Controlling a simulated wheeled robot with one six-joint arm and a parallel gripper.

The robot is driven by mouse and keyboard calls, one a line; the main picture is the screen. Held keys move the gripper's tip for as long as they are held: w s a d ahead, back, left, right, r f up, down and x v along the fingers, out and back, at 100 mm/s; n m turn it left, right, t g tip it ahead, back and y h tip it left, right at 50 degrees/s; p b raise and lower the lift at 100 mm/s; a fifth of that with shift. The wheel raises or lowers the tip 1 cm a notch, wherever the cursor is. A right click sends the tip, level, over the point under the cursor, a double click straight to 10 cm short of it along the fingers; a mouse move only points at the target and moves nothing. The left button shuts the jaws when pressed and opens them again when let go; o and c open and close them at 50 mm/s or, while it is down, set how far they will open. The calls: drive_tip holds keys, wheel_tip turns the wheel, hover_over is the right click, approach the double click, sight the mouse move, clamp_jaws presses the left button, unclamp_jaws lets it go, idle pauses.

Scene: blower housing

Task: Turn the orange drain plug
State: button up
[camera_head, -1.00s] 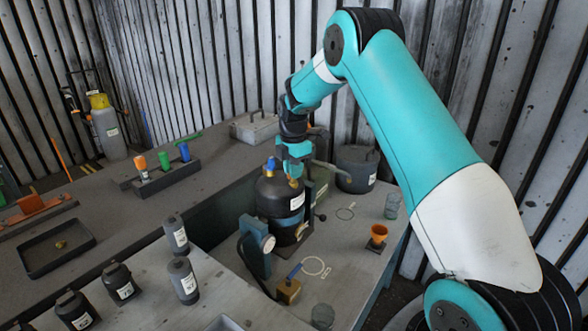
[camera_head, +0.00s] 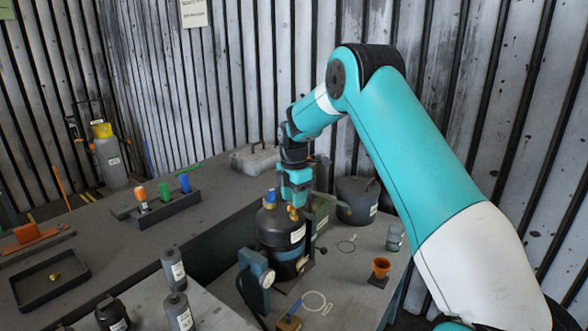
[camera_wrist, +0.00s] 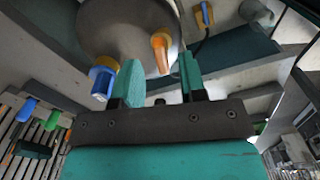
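The black rounded housing (camera_head: 280,236) stands upright on the bench in the head view, with a white label and a blue plug (camera_head: 270,195) on top. A small orange plug (camera_head: 293,213) shows on its top right, just under my gripper (camera_head: 298,201). In the wrist view, my gripper (camera_wrist: 160,80) has its two teal fingers apart. The blue plug (camera_wrist: 102,80) lies outside the left finger. Whether a finger touches the orange plug is unclear.
A gauge on a blue stand (camera_head: 257,272) stands in front of the housing. A dark round pot (camera_head: 358,201) and an orange funnel (camera_head: 381,267) stand to the right. Dark bottles (camera_head: 174,266) stand at front left, and a rack (camera_head: 163,208) with coloured pieces stands behind.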

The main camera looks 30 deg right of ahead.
wheel_tip(320, 180, up, 16)
drive_tip(key=b, duration=0.1)
drive_tip(key=shift+b, duration=0.4)
